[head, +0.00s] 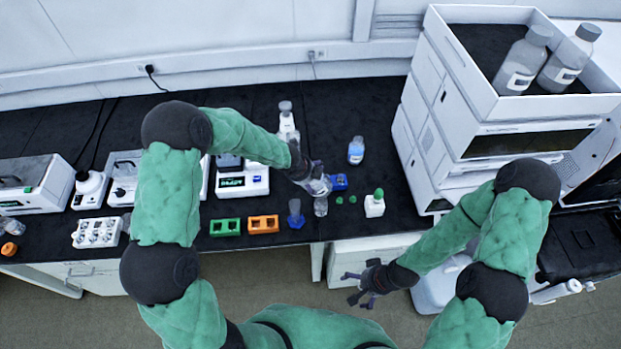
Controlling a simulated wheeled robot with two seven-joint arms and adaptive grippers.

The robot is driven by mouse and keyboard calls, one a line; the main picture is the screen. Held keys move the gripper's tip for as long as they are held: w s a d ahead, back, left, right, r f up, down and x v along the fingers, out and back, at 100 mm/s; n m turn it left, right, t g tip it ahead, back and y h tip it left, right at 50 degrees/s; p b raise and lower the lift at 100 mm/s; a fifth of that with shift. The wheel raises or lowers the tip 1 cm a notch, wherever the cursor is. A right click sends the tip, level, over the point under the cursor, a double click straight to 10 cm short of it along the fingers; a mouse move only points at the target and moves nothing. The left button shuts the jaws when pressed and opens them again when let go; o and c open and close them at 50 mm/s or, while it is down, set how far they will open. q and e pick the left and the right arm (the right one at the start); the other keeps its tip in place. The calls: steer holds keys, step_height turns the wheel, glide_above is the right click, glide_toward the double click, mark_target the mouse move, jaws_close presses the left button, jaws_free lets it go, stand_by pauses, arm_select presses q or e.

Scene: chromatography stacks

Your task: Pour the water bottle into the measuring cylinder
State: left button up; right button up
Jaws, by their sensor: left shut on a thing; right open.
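My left gripper (314,180) is shut on a clear, bottle-like vessel (321,187), which appears tilted above the bench near its front edge; the fingers partly hide it. Another small clear vessel (320,207) shows just below it; I cannot tell whether they touch. A small bluish vessel with a blue base (295,214), perhaps the measuring cylinder, stands to the left of the gripper. I cannot make out any water or a stream. My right gripper (364,286) is open and empty, low in front of the bench, over the floor.
A blue block (339,182), a bottle of bluish liquid (356,150) and a green-capped white bottle (374,204) stand to the right. Green (225,228) and orange (263,225) racks lie left. A chromatography stack (455,120) fills the right.

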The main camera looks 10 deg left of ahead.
arm_select(q)
steer(key=shift+w+r, duration=0.1)
stand_by(0.3)
steer(key=shift+a+b, duration=0.15)
steer(key=shift+b, duration=0.55)
steer(key=shift+s+r+t, duration=0.1)
steer(key=shift+s+t, duration=0.1)
steer(key=shift+t, duration=0.1)
steer(key=shift+b, duration=0.3)
steer(key=shift+w+f+t+h+b, duration=0.1)
steer(key=shift+f+t+h+b, duration=0.3)
steer(key=shift+b, duration=1.1)
steer(key=shift+r, duration=0.2)
steer(key=shift+f+t+h+b, duration=0.4)
steer(key=shift+f+h+b, duration=0.15)
steer(key=shift+b, duration=1.2)
